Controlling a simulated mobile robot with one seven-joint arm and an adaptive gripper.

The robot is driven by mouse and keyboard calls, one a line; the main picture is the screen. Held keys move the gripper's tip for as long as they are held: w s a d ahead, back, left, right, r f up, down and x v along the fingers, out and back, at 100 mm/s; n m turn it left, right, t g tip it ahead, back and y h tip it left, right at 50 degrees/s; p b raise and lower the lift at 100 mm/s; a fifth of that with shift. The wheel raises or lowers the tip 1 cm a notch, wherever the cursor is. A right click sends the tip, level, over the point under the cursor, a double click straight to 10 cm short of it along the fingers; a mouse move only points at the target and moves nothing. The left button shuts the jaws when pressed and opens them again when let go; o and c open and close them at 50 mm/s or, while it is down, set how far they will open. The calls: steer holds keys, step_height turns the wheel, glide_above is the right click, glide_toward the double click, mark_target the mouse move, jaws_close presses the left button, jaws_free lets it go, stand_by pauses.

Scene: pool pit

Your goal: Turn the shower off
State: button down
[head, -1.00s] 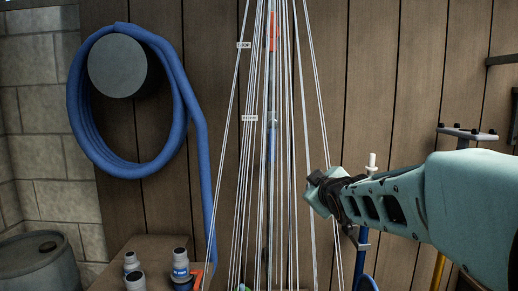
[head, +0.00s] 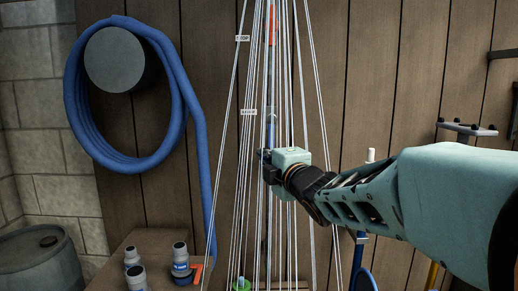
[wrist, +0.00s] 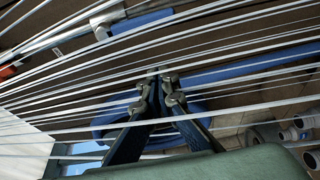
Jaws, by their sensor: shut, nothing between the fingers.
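Many thin white lines (head: 238,80), either water streams or cords, fan down from above in the middle of the head view. A small white tag reading STOP (head: 242,38) sits high at their left. A second tag (head: 248,112) sits lower; its text is too small to read surely. My gripper (head: 264,166) is among the lines, below and slightly right of the lower tag. In the wrist view, my fingers (wrist: 158,75) are together and empty, with white lines (wrist: 245,115) crossing around and over them. Whether the fingers touch any line I cannot tell. No shower valve is clearly visible.
A coiled blue hose (head: 188,120) hangs on a grey drum mount (head: 115,60) on the wooden wall (head: 390,80). A pole (head: 271,30) with red and blue parts stands behind the lines. Bottles (head: 181,258) stand on a wooden box at lower left, beside a grey barrel (head: 38,262).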

mark_target(271, 135)
steer(key=w+p, duration=0.5)
steer(key=w, duration=0.4)
steer(key=shift+w+d, duration=0.2)
steer(key=shift+d, duration=0.15)
